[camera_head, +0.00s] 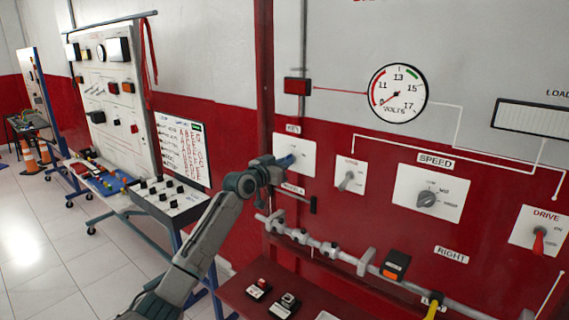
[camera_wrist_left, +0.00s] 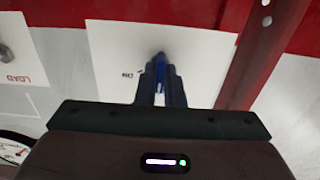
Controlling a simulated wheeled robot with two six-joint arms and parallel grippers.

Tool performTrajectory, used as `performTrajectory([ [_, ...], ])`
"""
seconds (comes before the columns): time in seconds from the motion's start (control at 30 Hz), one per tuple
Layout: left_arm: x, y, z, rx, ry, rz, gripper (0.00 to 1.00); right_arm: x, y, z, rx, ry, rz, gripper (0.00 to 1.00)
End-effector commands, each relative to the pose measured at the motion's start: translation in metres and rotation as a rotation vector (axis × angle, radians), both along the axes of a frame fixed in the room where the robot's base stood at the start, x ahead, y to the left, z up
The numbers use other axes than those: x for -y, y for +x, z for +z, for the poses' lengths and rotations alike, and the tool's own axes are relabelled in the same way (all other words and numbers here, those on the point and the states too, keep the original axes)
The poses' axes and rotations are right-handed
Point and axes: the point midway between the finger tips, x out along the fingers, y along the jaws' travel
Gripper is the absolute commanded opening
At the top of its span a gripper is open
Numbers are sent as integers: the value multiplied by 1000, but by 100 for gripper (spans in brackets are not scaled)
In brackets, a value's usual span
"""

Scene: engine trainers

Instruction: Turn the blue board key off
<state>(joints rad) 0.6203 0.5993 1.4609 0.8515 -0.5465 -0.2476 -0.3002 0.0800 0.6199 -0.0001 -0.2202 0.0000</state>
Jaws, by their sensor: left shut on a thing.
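The blue key (camera_wrist_left: 160,58) sits on a white plate (camera_head: 303,152) labelled KEY at the left part of the red and grey board. My left gripper (camera_head: 284,163) reaches the plate from the left and is shut on the key. In the left wrist view, the two dark fingers (camera_wrist_left: 161,82) close around the key, and part of it shows between and beyond them. An ON mark (camera_wrist_left: 127,74) is printed on the plate beside the fingers. The fingers hide much of the key, so its exact angle is hard to tell. My right gripper is not in view.
A LOAD knob (camera_head: 348,180), a SPEED knob (camera_head: 427,198) and a red DRIVE lever (camera_head: 539,241) lie to the right. The volts gauge (camera_head: 397,94) is above them. A grey rail (camera_head: 317,244) sticks out below the key. A second board (camera_head: 112,95) stands at left.

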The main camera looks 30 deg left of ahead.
Motion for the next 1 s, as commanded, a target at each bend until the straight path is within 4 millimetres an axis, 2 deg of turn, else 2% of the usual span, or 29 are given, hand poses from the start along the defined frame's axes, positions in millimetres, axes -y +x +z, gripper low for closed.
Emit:
performTrajectory([
  [0.47, 0, 0, -3, -6, -15, -1, 0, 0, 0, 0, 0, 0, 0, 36],
  [0.5, 0, 0, -3, -6, -15, -1, 16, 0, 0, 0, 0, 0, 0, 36],
  [0.57, 0, 0, -3, -6, -15, -1, 28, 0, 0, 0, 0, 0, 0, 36],
  [0.6, 0, 0, -2, -5, -14, -1, 30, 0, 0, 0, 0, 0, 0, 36],
  [0.87, 0, -1, -1, -3, -12, 0, 30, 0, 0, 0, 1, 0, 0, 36],
  [1.0, -2, -10, -3, -2, -10, 0, 30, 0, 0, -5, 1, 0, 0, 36],
])
